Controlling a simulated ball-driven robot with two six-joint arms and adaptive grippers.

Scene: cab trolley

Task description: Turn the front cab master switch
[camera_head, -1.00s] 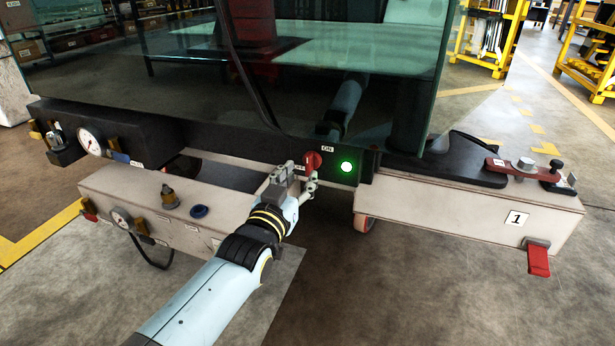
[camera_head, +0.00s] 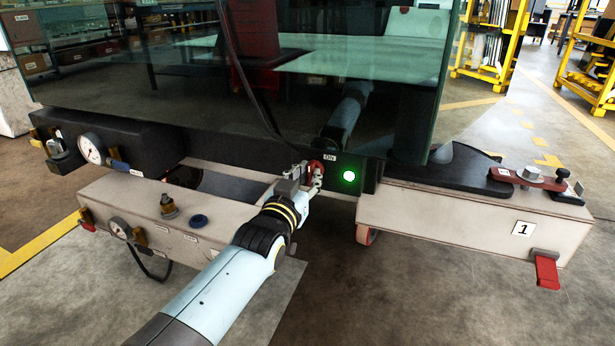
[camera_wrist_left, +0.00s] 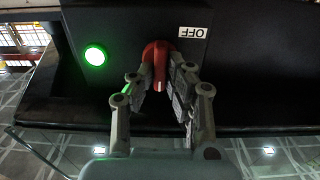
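The master switch is a red rotary knob (camera_head: 317,167) on the dark front beam, partly hidden behind my left gripper (camera_head: 308,179) in the head view. In the left wrist view the red knob (camera_wrist_left: 158,62) lies between the two fingertips of my left gripper (camera_wrist_left: 160,76), with its grip ridge pointing toward the camera. The fingers are apart, one on each side of the knob; firm contact is not clear. An "ON" label (camera_head: 331,157) shows by the switch, and an "OFF" label (camera_wrist_left: 192,33) appears upside down in the wrist view. My right gripper is not in view.
A lit green lamp (camera_head: 349,176) sits beside the switch. Cab glass (camera_head: 150,90) rises above the beam. Pale blocks (camera_head: 470,225) with a red tab (camera_head: 546,270) and gauges (camera_head: 91,148) flank the area. Open floor lies at the lower right.

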